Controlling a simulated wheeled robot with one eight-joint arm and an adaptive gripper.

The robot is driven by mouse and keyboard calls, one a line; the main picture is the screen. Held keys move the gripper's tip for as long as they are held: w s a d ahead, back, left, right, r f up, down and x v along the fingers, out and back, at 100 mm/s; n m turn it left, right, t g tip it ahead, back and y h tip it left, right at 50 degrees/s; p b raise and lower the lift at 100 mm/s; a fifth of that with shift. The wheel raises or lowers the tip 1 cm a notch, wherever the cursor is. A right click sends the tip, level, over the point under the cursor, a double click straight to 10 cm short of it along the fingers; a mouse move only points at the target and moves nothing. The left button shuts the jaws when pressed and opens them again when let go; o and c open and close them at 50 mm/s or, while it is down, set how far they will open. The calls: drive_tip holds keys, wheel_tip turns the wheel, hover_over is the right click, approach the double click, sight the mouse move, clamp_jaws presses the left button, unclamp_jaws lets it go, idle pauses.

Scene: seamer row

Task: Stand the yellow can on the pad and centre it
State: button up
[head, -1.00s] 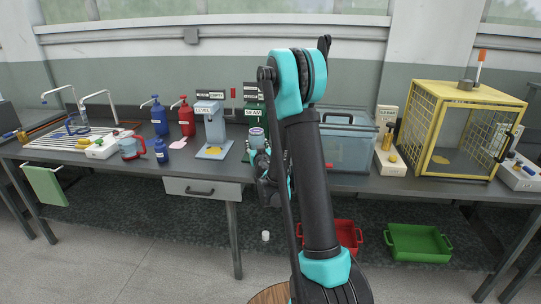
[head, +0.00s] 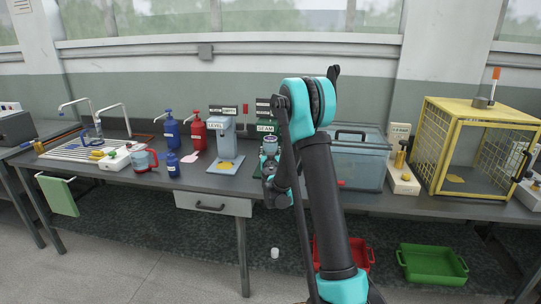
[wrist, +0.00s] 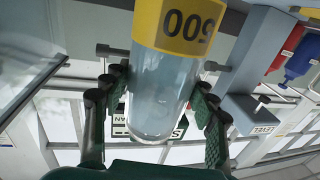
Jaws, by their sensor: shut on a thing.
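The can (wrist: 180,30) is a pale grey-blue cylinder with a yellow band marked 500, upside down in the wrist view. My gripper (wrist: 160,90) is shut on it, with a dark green finger on each side. In the head view the can's round top (head: 270,143) shows just left of my arm, in front of the green SEAM machine (head: 267,125). My gripper (head: 270,168) is partly hidden there. The LEVEL machine (head: 221,135) stands to the left, with a yellow patch (head: 225,164) on its pale blue base (head: 222,170). I cannot tell which surface is the pad.
A clear lidded box (head: 358,160) and a yellow mesh cage (head: 480,150) stand to the right of my arm. Red and green trays (head: 432,264) lie below the bench.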

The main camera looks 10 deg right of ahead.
drive_tip(key=shift+w+d+f, duration=0.15)
drive_tip(key=shift+w+f, duration=0.75)
drive_tip(key=shift+w, duration=0.3)
drive_tip(key=shift+w+d+f, duration=0.15)
drive_tip(key=shift+w+f, duration=0.7)
drive_tip(key=shift+w, duration=0.3)
drive_tip(key=o, duration=1.7)
drive_tip(key=shift+f, duration=0.1)
